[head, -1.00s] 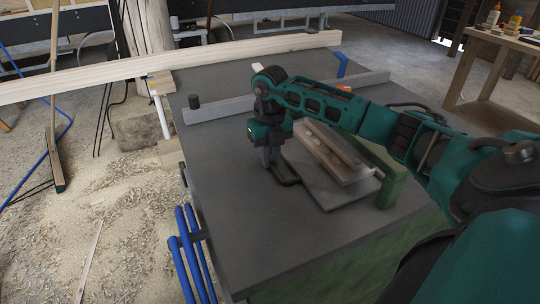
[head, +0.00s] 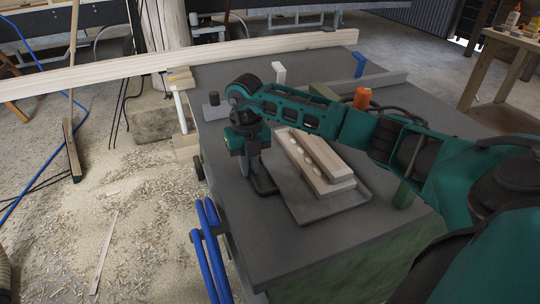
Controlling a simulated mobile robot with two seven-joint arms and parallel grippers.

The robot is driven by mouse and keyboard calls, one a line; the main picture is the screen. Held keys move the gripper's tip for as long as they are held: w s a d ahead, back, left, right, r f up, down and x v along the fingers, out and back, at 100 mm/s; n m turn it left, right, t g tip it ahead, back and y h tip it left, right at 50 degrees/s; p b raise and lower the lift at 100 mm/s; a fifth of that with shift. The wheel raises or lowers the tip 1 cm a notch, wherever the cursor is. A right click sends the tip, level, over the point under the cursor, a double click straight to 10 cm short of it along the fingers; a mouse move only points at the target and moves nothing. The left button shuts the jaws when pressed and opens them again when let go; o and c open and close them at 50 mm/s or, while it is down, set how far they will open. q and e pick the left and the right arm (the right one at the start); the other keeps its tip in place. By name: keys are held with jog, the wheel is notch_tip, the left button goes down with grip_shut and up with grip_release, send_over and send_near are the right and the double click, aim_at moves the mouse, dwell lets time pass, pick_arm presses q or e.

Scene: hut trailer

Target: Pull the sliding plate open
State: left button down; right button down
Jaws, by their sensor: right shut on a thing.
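The sliding plate (head: 322,207) is a flat grey sheet on the dark grey table top (head: 300,243). Stacked pale wooden pieces (head: 322,167) with a row of light round spots lie on it. A dark looped handle (head: 268,190) sits at the plate's left end. My right gripper (head: 261,182) points down at that end and is shut on the handle, close to the table's left edge. My right arm reaches over from the right and hides part of the table behind the plate. My left gripper is not in view.
A grey bar (head: 385,80) runs across the table behind my arm, with an orange object (head: 362,98) near it. A green post (head: 404,195) stands right of the plate. Blue pipes (head: 210,250) stand off the table's left side. A long beam (head: 120,71) crosses behind.

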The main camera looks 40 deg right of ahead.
aim_at(218, 183)
jog(key=a, duration=0.2)
jog(key=w+a, duration=0.1)
jog(key=a, duration=0.2)
jog(key=w+a, duration=0.1)
jog(key=a, duration=0.1)
jog(key=shift+w+a, duration=0.25)
jog(key=shift+a, duration=0.1)
jog(key=c, duration=1.1)
grip_release()
jog(key=shift+r, duration=0.1)
notch_tip(218, 183, up, 13)
jog(key=shift+f+p, duration=0.1)
jog(key=shift+p, duration=0.45)
